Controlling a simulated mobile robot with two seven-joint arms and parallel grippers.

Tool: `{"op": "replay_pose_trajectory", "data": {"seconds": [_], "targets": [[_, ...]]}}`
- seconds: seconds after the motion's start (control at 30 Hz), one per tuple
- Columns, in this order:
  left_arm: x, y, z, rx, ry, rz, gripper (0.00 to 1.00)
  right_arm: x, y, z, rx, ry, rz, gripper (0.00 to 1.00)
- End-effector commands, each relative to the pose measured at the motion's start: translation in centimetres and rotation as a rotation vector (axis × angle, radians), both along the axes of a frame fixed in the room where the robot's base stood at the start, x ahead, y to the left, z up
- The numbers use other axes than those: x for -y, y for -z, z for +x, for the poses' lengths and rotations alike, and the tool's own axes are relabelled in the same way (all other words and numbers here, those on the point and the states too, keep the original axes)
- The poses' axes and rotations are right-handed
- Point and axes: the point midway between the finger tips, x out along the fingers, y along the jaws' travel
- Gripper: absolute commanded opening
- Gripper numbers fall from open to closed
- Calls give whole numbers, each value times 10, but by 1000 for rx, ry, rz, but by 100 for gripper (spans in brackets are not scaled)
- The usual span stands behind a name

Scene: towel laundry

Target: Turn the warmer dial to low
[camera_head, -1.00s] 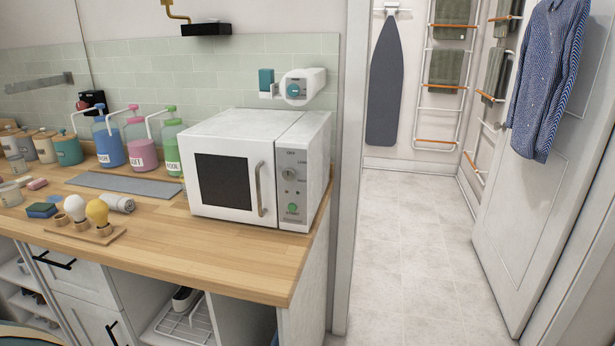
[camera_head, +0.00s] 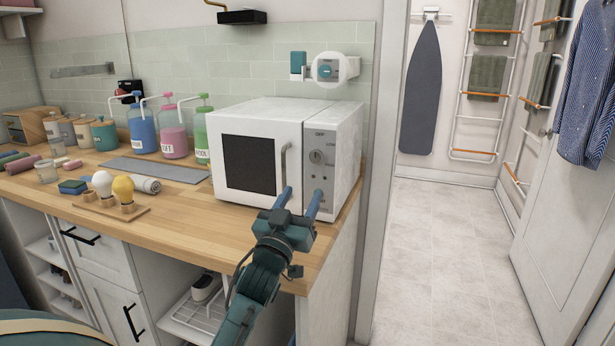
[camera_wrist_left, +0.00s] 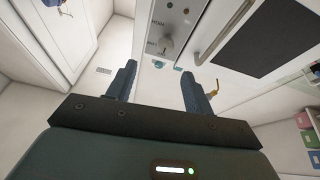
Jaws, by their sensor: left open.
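The towel warmer is a white microwave-like box (camera_head: 238,118) on the wooden counter, with a dark window and a vertical handle. Its grey control panel is at the right of the front. The round dial (camera_head: 316,157) sits high on the panel below the "OFF" mark; it also shows in the left wrist view (camera_wrist_left: 166,45). My left gripper (camera_head: 300,197) is open and empty in front of the lower panel, below the dial. In the left wrist view its two blue fingers (camera_wrist_left: 158,82) are spread apart, with the dial beyond them. My right gripper is not in view.
Pump bottles (camera_head: 173,131) and a grey mat (camera_head: 155,169) lie left of the warmer. Bulb-shaped items on a small wooden board (camera_head: 112,207) stand near the counter's front edge (camera_head: 180,235). A wall-mounted device (camera_head: 328,69) hangs above. The floor at right is clear.

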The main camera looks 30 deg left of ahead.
Motion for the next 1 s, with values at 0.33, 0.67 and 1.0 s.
{"op": "replay_pose_trajectory", "data": {"seconds": [0.33,0.67,1.0], "targets": [[-16,-15,32,-5,-47,45,52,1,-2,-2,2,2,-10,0],[-29,-38,88,-8,-45,43,52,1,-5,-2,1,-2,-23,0],[-34,-44,107,-9,-44,44,52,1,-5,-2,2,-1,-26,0]]}}
